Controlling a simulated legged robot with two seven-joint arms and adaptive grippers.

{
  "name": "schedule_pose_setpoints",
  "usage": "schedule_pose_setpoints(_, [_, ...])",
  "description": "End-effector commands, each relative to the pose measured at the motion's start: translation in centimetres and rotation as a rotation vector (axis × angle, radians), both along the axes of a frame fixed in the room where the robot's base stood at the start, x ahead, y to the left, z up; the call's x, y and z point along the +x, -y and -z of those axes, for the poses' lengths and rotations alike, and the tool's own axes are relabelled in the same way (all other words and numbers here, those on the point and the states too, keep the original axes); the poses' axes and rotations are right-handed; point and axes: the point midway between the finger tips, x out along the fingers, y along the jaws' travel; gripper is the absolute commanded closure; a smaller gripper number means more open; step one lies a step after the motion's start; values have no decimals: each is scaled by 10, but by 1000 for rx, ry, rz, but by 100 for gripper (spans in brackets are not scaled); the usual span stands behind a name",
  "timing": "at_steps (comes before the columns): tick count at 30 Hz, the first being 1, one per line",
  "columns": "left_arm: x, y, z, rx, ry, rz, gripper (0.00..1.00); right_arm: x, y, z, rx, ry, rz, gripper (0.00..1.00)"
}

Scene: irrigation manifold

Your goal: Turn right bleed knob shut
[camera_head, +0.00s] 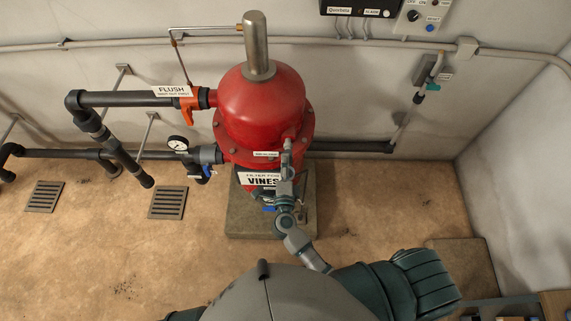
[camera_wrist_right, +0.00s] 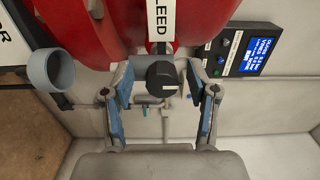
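A red filter vessel (camera_head: 262,95) stands on a plinth, with a small white label (camera_head: 266,154) on its front. My right gripper (camera_head: 287,150) is at the front of the vessel. In the wrist view, the fingers of this right gripper (camera_wrist_right: 161,86) stand open on both sides of the knob, with gaps at left and right. The head view does not show the knob clearly. My left gripper is out of view.
An orange flush handle (camera_head: 187,108) and a pressure gauge (camera_head: 178,143) are on the pipes to the left. A control box with a blue screen (camera_wrist_right: 262,52) is on the wall. Floor drains (camera_head: 167,203) lie at left. The floor at right is mostly clear.

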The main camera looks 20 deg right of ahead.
Motion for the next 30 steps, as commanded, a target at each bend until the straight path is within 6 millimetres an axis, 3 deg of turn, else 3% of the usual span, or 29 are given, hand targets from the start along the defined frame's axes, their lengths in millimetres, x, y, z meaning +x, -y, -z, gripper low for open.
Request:
schedule_pose_setpoints(7, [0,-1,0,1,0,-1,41,-16,-4,1,1,-2,1,41])
schedule_pose_setpoints(15, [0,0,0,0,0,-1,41,-73,-22,2,0,-5,0,41])
schedule_pose_setpoints(21, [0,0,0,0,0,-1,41,-104,-32,2,-1,-3,-1,41])
schedule_pose_setpoints(30, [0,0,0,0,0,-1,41,-114,-35,1,-1,-1,0,41])
